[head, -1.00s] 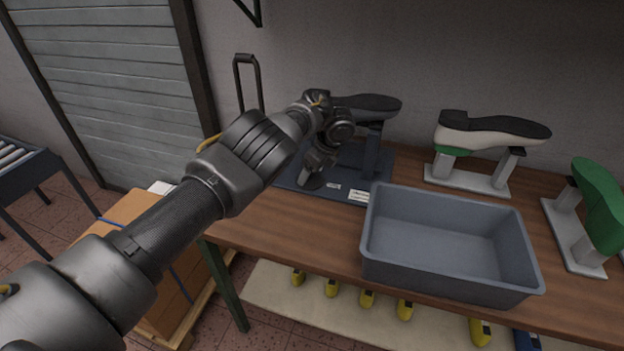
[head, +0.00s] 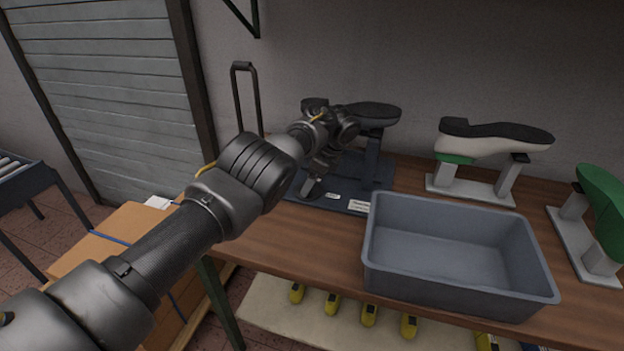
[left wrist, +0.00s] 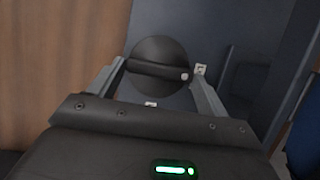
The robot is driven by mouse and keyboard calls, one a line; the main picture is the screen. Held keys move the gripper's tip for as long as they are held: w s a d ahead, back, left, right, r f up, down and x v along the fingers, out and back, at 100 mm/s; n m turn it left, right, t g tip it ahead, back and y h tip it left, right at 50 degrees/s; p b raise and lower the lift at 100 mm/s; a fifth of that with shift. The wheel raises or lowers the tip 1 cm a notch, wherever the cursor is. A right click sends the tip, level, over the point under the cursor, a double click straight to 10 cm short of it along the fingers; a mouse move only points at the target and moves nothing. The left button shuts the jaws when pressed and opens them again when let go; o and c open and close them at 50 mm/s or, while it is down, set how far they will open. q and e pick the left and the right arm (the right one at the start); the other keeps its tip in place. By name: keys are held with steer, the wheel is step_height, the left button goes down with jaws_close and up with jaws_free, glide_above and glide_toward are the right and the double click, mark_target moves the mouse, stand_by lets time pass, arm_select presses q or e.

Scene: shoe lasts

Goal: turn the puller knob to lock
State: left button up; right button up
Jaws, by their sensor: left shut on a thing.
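The puller's dark blue base (head: 345,197) sits at the back left of the wooden bench, with a black shoe (head: 372,114) mounted above it. In the left wrist view the puller knob (left wrist: 158,48) is a dark round disc with a raised bar across it and a pale dot near the bar's right end. A small white mark (left wrist: 201,69) is on the base just right of the dot. My left gripper (left wrist: 159,70) is shut on the knob's bar, one finger at each end. In the head view my arm and gripper hide most of the knob. My right gripper is not in view.
A grey empty bin (head: 455,255) stands at the bench front, right of the puller. A white-and-black shoe on a stand (head: 490,140) and a green last (head: 600,210) are further right. A tall black loop handle (head: 245,95) rises behind my arm. Cardboard boxes (head: 125,235) stand at left.

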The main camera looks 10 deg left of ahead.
arm_select(q)
steer(key=o, duration=1)
